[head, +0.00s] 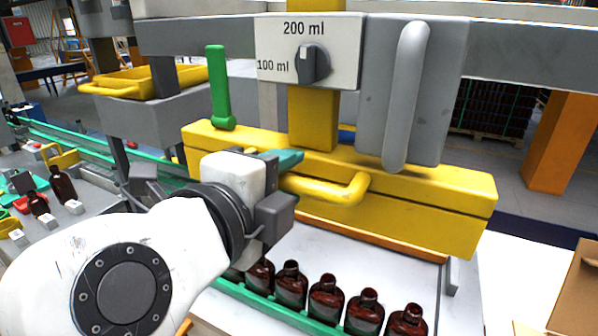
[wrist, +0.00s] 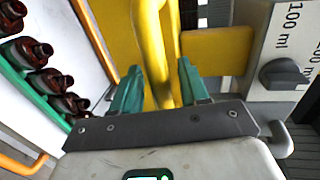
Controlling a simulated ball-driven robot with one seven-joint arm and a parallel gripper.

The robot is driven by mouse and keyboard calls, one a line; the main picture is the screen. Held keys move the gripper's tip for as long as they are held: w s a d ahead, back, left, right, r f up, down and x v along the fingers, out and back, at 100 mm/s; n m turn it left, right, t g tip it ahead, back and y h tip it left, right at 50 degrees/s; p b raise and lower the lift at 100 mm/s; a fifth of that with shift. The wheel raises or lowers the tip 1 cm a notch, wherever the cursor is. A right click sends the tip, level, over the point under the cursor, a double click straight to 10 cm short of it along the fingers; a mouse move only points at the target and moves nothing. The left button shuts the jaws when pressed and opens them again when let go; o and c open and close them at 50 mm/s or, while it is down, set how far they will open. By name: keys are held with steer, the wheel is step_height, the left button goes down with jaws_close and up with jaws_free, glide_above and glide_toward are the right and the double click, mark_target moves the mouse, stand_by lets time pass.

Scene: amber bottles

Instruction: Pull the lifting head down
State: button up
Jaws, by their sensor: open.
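The lifting head is a wide yellow beam (head: 430,208) across the middle of the head view, raised above the bench behind a row of bottles. A curved yellow handle (head: 338,190) sticks out from its front. My gripper (head: 280,163) is at the left end of this handle, with one teal finger showing and the other hidden. In the wrist view my gripper (wrist: 158,80) is open, with a teal finger on each side of the yellow handle bar (wrist: 153,45). I cannot tell whether either finger touches the bar.
Several amber bottles (head: 326,298) stand in a row along a green rail below the head. A panel (head: 283,68) with a 100/200 ml knob, a grey lever (head: 406,95) and a green lever (head: 219,88) rise above the beam. A cardboard box (head: 578,295) is at right.

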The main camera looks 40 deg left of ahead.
steer(key=shift+c, duration=0.4)
jaws_close()
steer(key=shift+f, duration=0.1)
